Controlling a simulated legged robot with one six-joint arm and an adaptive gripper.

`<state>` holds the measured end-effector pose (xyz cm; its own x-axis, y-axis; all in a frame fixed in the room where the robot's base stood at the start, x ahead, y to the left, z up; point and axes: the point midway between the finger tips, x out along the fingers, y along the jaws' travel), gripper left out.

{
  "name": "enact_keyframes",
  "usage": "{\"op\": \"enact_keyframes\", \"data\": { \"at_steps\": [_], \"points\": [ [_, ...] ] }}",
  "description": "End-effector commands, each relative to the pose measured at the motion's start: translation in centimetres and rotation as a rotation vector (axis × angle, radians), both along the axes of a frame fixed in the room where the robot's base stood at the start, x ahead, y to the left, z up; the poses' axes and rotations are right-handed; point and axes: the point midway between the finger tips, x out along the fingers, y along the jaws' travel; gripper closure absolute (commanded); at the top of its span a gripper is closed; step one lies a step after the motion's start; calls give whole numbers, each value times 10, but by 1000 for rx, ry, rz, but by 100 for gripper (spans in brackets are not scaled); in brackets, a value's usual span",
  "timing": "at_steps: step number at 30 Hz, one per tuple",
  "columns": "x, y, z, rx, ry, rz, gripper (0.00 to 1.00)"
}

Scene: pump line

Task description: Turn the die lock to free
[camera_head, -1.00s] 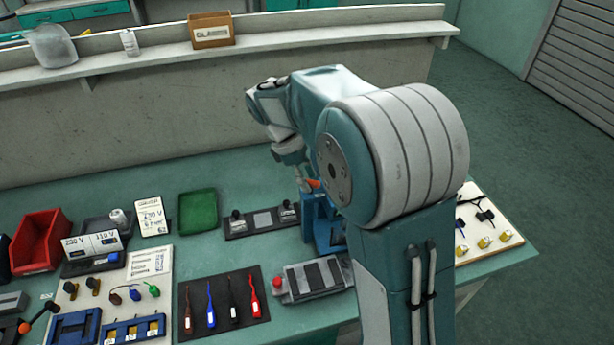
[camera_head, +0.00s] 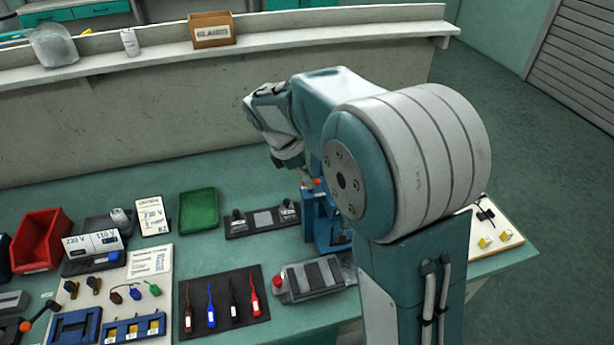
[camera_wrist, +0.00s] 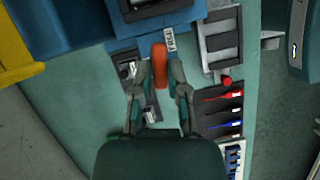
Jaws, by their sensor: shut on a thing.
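The blue press (camera_head: 319,218) stands on the bench, partly behind my arm in the head view. Its blue body also shows at the top of the wrist view (camera_wrist: 80,22). The orange-red die lock handle (camera_wrist: 160,64) lies between the two fingers of my gripper (camera_wrist: 160,78), which is shut on it. A small white label (camera_wrist: 170,40) sits beside the handle's far end and seems to read FREE. In the head view my gripper (camera_head: 306,179) is small and partly hidden, at the top of the press, with a bit of red beside it.
Left of the press is a dark plate with two knobs (camera_head: 262,220). In front are a grey box with a red button (camera_head: 312,278) and a black mat of coloured tools (camera_head: 224,304). A green tray (camera_head: 198,211) stands further left. A yellow part (camera_wrist: 20,62) borders the press.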

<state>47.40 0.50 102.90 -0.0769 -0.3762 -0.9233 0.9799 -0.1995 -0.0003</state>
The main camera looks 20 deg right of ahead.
Motion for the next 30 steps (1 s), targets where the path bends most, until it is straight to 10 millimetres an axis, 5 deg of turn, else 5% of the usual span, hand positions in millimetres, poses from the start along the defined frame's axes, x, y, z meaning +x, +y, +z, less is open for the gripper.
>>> {"op": "enact_keyframes", "data": {
  "at_steps": [12,27,28,30],
  "points": [
    [-1,1,0,2,-2,194,100],
    [0,1,-1,2,-3,219,100],
    [0,1,-1,2,-3,219,76],
    [-1,1,-1,2,-2,218,46]
  ]
}}
